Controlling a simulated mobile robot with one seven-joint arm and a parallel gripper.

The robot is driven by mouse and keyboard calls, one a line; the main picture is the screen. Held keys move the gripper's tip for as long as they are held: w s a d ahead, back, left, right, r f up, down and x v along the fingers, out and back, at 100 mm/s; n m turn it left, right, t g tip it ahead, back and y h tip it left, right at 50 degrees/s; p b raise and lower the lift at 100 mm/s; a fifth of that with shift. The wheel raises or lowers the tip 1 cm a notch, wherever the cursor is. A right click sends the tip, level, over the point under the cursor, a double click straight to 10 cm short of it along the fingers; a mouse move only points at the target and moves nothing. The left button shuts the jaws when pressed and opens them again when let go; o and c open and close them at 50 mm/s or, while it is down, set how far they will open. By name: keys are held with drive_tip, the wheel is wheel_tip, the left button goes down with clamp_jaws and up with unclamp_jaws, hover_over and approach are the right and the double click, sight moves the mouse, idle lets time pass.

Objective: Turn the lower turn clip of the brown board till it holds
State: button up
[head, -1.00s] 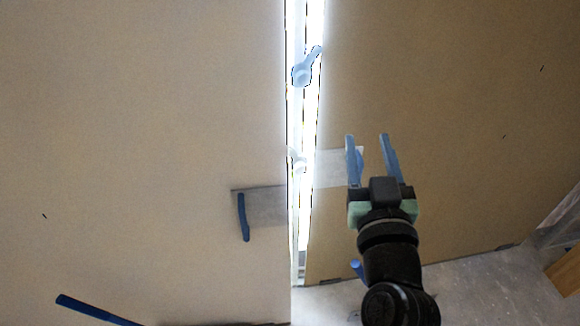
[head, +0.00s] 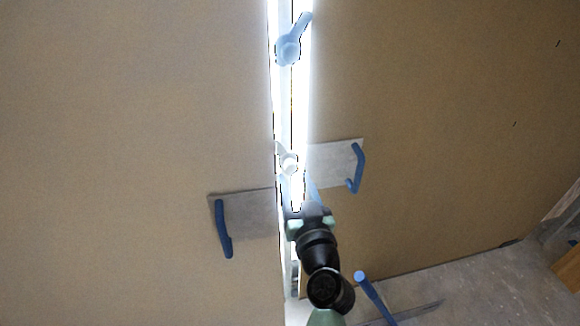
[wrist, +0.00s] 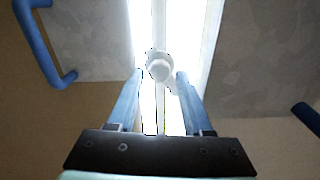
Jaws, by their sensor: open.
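The lower turn clip (head: 289,162) is a small pale knob with a short lever, in the bright gap beside the brown board (head: 430,110), which is on the right in the head view. Its lever seems to point up-left there. In the wrist view the clip (wrist: 160,66) is centred just past the fingertips, its lever towards the right finger. My gripper (head: 298,184) is open just below the clip; its blue fingers (wrist: 160,80) stand either side, with no clear contact. The upper clip (head: 290,45) is larger in view, its lever up-right.
A paler board (head: 130,130) is left of the gap. Grey plates with blue handles lie on both sides: a left handle (head: 222,230) and a right handle (head: 357,167). A blue bar (head: 375,297) is low right, near the floor.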

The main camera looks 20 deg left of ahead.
sight(291, 172)
drive_tip(key=shift+x, duration=2.5)
drive_tip(key=shift+c, duration=0.2)
